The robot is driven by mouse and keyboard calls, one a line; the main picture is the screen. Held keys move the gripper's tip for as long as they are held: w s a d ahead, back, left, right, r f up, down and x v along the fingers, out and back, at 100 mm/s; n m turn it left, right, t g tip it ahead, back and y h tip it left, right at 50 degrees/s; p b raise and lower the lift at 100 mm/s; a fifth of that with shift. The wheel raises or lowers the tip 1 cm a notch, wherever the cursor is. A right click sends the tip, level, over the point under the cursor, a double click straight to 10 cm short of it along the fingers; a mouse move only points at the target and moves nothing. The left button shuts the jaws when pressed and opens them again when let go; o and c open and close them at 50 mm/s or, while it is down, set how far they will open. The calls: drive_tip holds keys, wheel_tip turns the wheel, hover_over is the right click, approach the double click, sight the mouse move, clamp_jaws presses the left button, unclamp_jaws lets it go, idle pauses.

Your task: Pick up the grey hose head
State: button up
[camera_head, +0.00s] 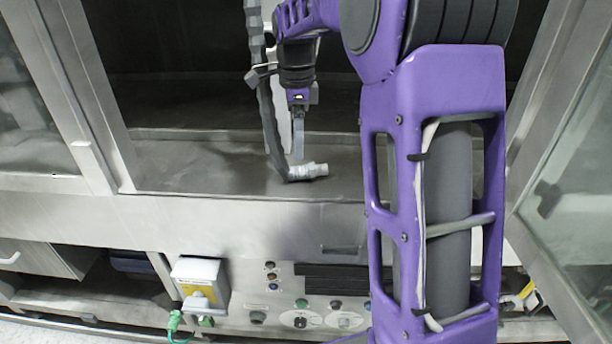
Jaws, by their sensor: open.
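The grey hose head (308,172) lies on its side on the metal floor of the washer opening, near the front edge. The grey ribbed hose (266,110) runs down from the top of the view and joins its left end. My gripper (298,150) points down just above the hose head, with a finger close behind or over it. It is open and holds nothing. Only one finger shows clearly, and I cannot tell whether it touches the hose head.
The washer floor (200,165) is clear to the left of the hose. Glass doors stand at the left (35,110) and right (570,190). A control panel (300,300) with knobs and a yellow-grey box (200,280) sits below the front ledge. My purple arm covers the right of the opening.

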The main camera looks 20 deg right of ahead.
sight(300, 167)
drive_tip(key=f, duration=0.4)
drive_tip(key=f+b, duration=0.1)
drive_tip(key=f, duration=0.2)
drive_tip(key=shift+s+d+f, duration=0.2)
drive_tip(key=shift+f, duration=0.15)
drive_tip(key=shift+r, duration=0.1)
clamp_jaws()
